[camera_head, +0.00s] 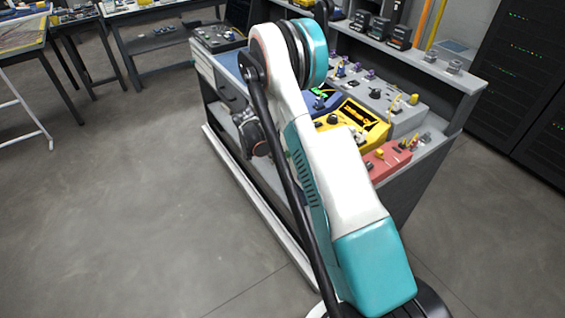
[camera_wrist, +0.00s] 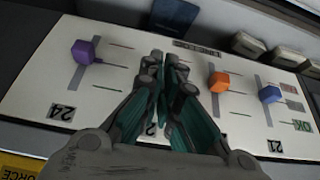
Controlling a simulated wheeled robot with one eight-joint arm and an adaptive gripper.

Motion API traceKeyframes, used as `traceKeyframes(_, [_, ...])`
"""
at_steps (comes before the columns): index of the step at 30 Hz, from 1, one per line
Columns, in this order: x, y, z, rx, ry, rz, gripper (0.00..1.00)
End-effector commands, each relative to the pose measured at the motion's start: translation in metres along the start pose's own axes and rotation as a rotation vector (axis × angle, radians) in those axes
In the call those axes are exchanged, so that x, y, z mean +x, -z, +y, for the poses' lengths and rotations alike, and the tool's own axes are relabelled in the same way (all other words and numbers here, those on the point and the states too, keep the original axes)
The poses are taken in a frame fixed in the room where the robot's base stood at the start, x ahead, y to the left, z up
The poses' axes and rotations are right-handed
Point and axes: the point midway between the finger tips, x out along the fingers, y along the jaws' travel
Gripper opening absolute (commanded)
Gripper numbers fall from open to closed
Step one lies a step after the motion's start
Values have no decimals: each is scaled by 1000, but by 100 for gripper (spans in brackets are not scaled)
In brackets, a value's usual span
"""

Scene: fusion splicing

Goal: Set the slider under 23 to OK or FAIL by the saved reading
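The slider panel (camera_wrist: 113,80) is a pale board seen upside down in the wrist view. A purple knob (camera_wrist: 83,52) stands in the slot marked 24 (camera_wrist: 62,112). An orange knob (camera_wrist: 219,82) and a blue-violet knob (camera_wrist: 269,94) stand in the two slots to the right. My gripper (camera_wrist: 164,62) is over the slot between 24 and the orange knob, its fingertips close together. That slot's label is mostly covered, and any knob there is hidden. A green OK mark (camera_wrist: 302,125) shows at the right edge. No saved reading is legible.
In the head view my arm crosses the workbench (camera_head: 400,185), which carries a yellow device (camera_head: 352,124), a red box (camera_head: 388,160) and a grey panel (camera_head: 375,92). The floor to the left is clear.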

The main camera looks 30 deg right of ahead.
Motion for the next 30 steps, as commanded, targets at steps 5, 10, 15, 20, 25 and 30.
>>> traceKeyframes(5, [5, 17, 1, 13, -3, 25, 0])
traceKeyframes(10, [10, 15, 1, 13, -3, 25, 0])
traceKeyframes(15, [15, 12, 1, 13, -3, 25, 0])
traceKeyframes(20, [15, 10, 1, 12, -3, 25, 0])
traceKeyframes(25, [11, 1, 1, 11, -2, 24, 0])
traceKeyframes(30, [5, -10, 2, 13, -3, 25, 0])
